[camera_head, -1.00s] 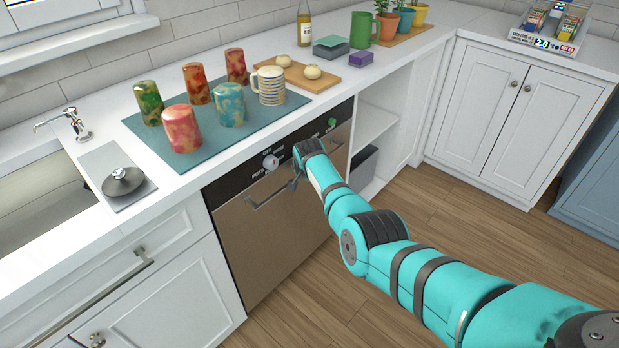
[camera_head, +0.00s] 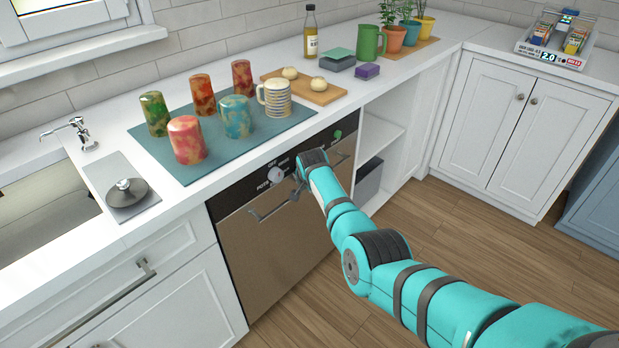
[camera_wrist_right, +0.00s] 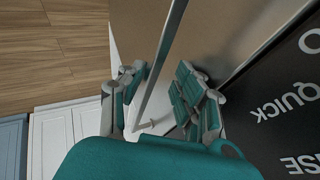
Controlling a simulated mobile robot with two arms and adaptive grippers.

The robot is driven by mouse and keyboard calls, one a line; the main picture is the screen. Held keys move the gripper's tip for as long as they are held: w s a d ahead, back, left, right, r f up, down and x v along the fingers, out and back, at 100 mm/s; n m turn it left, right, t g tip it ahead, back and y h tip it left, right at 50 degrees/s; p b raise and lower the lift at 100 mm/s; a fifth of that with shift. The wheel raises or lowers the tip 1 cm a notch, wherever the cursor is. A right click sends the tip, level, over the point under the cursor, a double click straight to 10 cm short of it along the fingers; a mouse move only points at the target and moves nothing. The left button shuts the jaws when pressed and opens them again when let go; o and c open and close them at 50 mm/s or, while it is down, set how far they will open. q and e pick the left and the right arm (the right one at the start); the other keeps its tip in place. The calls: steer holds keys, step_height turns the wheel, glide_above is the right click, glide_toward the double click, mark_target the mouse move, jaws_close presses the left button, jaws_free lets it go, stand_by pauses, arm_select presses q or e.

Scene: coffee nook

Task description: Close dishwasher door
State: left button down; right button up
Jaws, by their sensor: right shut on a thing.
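The dishwasher door (camera_head: 275,255) is a brown-bronze panel under the counter with a black control strip (camera_head: 241,203) along its top. It stands upright, close to in line with the cabinet fronts; I cannot tell whether a small gap is left. Its bar handle (camera_head: 266,214) sits just below the strip. My right gripper (camera_head: 297,184) is at the right part of this handle, largely hidden by my own wrist. In the right wrist view the handle bar (camera_wrist_right: 165,50) runs between the two fingers of the gripper (camera_wrist_right: 161,88), which is shut on it. My left gripper is not in view.
Several cups stand on a teal mat (camera_head: 200,168) on the counter above the door. A sink (camera_head: 40,215) is at the left. An open shelf (camera_head: 375,135) is right of the dishwasher. The wooden floor (camera_head: 450,230) in front is clear.

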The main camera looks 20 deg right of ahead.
steer(key=v, duration=1.2)
steer(key=shift+w, duration=0.1)
steer(key=s+a+f+n+g+p, duration=0.1)
steer(key=s+f+n, duration=0.2)
steer(key=s+f, duration=0.6)
steer(key=s+f+n+g+p, duration=0.1)
steer(key=s+f+n, duration=0.3)
steer(key=f, duration=0.9)
steer(key=s+a+f+n+g, duration=0.1)
steer(key=s+f+n, duration=0.1)
steer(key=s+f, duration=0.75)
steer(key=s+f+n+g, duration=0.1)
steer(key=s+f, duration=0.4)
steer(key=s, duration=0.8)
steer(key=s+d+f+n+g+y+p, duration=0.1)
steer(key=s+f+n, duration=0.2)
steer(key=s, duration=1)
steer(key=s+d+f+n+g+p, duration=0.1)
steer(key=s+f+n, duration=0.2)
steer(key=s+f, duration=0.6)
steer(key=s, duration=0.4)
steer(key=shift+s+y, duration=0.3)
steer(key=shift+s, duration=0.05)
